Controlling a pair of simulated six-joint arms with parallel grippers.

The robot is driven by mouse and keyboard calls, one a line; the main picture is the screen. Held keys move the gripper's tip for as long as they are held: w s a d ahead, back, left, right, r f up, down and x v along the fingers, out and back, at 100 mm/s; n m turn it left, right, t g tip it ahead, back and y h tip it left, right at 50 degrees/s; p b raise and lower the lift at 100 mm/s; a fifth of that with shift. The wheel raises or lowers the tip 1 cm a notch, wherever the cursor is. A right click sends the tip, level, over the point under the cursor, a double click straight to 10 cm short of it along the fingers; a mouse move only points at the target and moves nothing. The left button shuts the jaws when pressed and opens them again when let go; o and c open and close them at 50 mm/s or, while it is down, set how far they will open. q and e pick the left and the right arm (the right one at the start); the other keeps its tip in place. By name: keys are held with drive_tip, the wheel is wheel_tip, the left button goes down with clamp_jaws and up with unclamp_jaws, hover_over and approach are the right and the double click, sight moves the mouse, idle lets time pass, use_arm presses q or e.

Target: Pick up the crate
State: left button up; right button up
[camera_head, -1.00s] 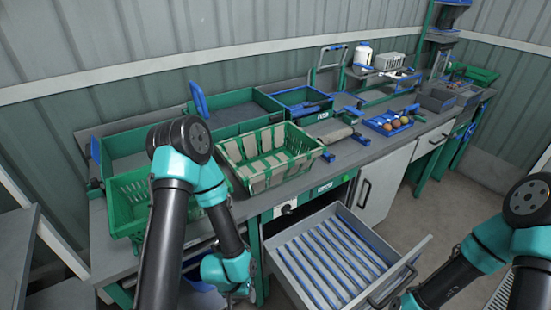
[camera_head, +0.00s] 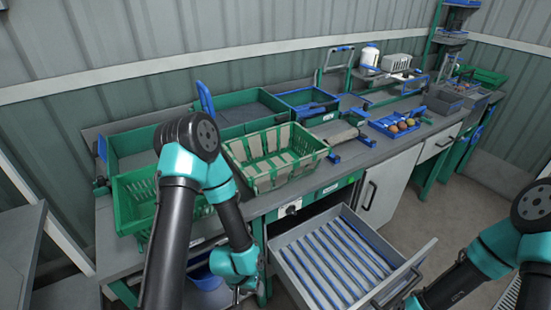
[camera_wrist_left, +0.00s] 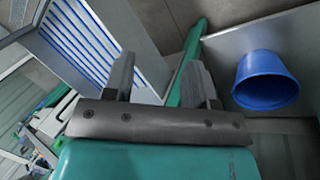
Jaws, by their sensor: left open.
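A green slatted crate (camera_head: 322,154) with pale panels inside stands on the bench, right of my left arm. A second green crate (camera_head: 130,208) stands at the bench's left end, partly hidden by my left arm. My left gripper (camera_head: 240,290) hangs low in front of the bench, below and apart from both crates. In the left wrist view my left gripper (camera_wrist_left: 163,82) has its two fingers spread with nothing between them. My right arm comes in at the lower right, and its gripper is out of the picture.
An open grey drawer (camera_head: 408,272) juts out right of my left gripper. A blue bucket (camera_wrist_left: 266,82) stands under the bench; it also shows in the head view (camera_head: 203,276). A blue tray (camera_head: 378,123) with round produce lies farther right on the bench.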

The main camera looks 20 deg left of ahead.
use_arm(q)
drive_tip(key=w+d+r+m, duration=0.1)
drive_tip(key=w+d+r, duration=0.15)
drive_tip(key=w, duration=0.35)
drive_tip(key=w+d+r+m, duration=0.1)
drive_tip(key=w+r+m, duration=0.15)
drive_tip(key=w, duration=0.35)
wheel_tip(320, 180, up, 39)
drive_tip(key=m+y, duration=0.6)
hover_over(294, 165)
drive_tip(key=s+d, duration=0.2)
drive_tip(key=d, duration=0.1)
drive_tip(key=shift+s+a+r+t, duration=0.1)
drive_tip(key=shift+a+r+t, duration=0.1)
drive_tip(key=shift+t, duration=0.2)
drive_tip(key=shift+f, duration=0.2)
drive_tip(key=x, duration=1.2)
drive_tip(key=shift+d, duration=0.2)
drive_tip(key=shift+f, duration=0.1)
